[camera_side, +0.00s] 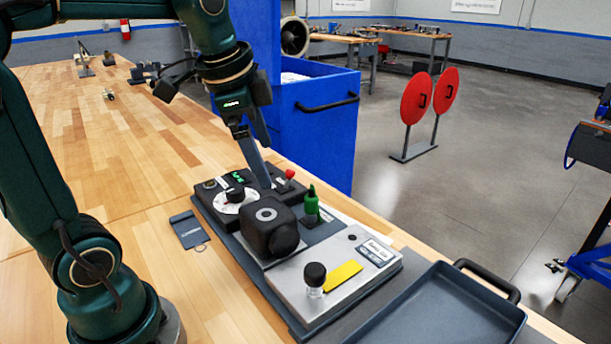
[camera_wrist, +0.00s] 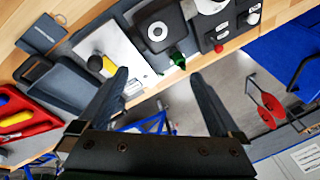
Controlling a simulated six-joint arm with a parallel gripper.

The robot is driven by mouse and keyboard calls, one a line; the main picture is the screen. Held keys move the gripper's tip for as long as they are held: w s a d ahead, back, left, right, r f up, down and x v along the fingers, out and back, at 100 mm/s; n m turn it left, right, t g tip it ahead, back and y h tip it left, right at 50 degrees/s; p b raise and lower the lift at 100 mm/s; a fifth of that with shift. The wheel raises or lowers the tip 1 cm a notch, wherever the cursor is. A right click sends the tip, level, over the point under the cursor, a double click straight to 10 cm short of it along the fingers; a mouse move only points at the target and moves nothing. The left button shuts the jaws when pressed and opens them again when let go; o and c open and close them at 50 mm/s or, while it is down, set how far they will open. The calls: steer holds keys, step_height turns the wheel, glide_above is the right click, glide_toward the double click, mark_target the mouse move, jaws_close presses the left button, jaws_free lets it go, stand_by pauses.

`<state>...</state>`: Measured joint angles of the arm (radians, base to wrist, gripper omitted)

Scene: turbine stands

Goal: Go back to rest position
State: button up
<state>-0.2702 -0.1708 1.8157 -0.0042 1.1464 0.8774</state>
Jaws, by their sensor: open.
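My gripper (camera_side: 256,150) hangs over the far end of the black control panel (camera_side: 268,262) on the wooden bench, with its fingers pointing down. In the wrist view my gripper (camera_wrist: 163,95) shows two dark fingers spread apart with nothing between them. Below it, the panel carries a white dial with a black knob (camera_side: 235,196), a red-topped lever (camera_side: 289,174), a green-topped lever (camera_side: 311,203) and a black block (camera_side: 272,228). A silver plate with a black-topped knob (camera_side: 315,275) and a yellow strip is at the near end. Whether a finger touches the panel I cannot tell.
A blue cabinet (camera_side: 312,128) stands close behind the panel, beside my gripper. An empty dark tray (camera_side: 440,312) is at the near right. A red tray (camera_wrist: 22,118) holds yellow items. A dark tag (camera_side: 189,230) lies left of the panel. The bench's left part is mostly clear.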

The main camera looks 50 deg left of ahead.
steer(key=s+d+f+n+t, duration=0.1)
steer(key=s+d+f+n, duration=0.1)
steer(key=s+d+n, duration=0.1)
steer(key=s+d+f+n+h, duration=0.1)
steer(key=s+d+f+n, duration=0.2)
steer(key=s, duration=0.3)
steer(key=shift+s+d+f+n+t, duration=0.2)
steer(key=shift+s+d+n+t, duration=0.1)
steer(key=shift+d+n+t, duration=0.15)
